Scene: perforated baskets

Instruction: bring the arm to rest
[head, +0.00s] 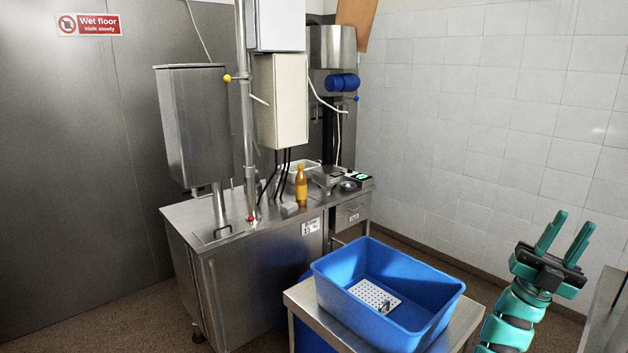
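My gripper (565,238) is at the lower right of the head view, at the end of my green arm. Its two green fingers point up and stand apart with nothing between them. It is to the right of a blue crate (441,300) and apart from it. In the crate lies a white perforated basket (368,291) with a small grey object at its right end.
The crate stands on a small steel table (313,310). Behind it is a steel counter (185,222) with a machine, an orange bottle (301,186) and a scale. A steel surface (606,315) edges in at far right. The tiled wall (480,110) is bare.

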